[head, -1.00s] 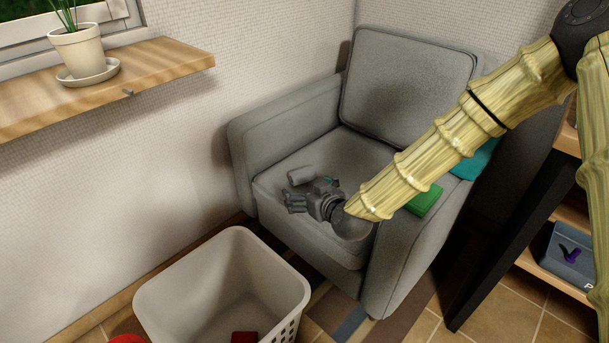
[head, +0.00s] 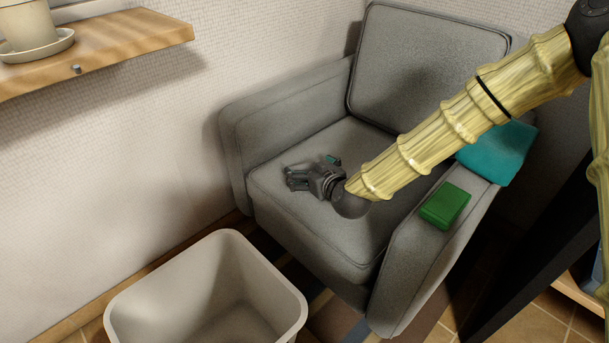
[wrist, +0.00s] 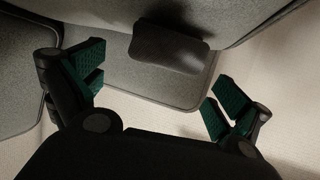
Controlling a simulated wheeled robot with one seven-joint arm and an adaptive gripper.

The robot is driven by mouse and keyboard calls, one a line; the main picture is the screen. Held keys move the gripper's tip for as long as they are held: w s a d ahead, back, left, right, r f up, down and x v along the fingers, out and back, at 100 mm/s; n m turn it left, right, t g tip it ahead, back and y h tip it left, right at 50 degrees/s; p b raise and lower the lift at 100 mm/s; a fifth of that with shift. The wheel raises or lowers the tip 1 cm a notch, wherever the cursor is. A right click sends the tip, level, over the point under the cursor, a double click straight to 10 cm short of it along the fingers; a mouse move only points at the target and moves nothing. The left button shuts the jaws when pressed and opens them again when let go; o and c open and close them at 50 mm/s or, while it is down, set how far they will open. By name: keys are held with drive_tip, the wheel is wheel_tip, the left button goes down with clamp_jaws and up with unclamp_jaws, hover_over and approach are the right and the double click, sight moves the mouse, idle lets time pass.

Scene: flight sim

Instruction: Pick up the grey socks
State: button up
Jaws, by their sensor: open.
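The grey socks (wrist: 170,48) show in the wrist view as a dark, rounded, rolled bundle on the grey armchair seat (head: 325,235). In the head view I cannot make them out now; my gripper seems to cover them. My gripper (head: 289,178) is over the left part of the seat, close to the socks. In the wrist view its green-padded fingers (wrist: 157,88) are wide apart, with nothing between them. The socks lie beyond the fingertips, toward the top of that picture, and are not held.
A green box (head: 446,206) and a folded teal cloth (head: 498,153) lie on the chair's right armrest. A pale basket (head: 120,318) stands on the floor in front. A wooden shelf (head: 130,45) with a potted plant juts from the left wall. The chair's backrest rises behind.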

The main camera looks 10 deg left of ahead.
sight(306, 170)
drive_tip(key=b+x, duration=0.1)
drive_tip(key=x, duration=0.1)
drive_tip(key=f+b+x, duration=0.1)
drive_tip(key=x, duration=0.1)
drive_tip(key=shift+a+b, duration=0.15)
drive_tip(key=shift+b, duration=0.2)
drive_tip(key=shift+w+a+f, duration=0.1)
drive_tip(key=shift+w+a, duration=0.1)
drive_tip(key=c, duration=1.1)
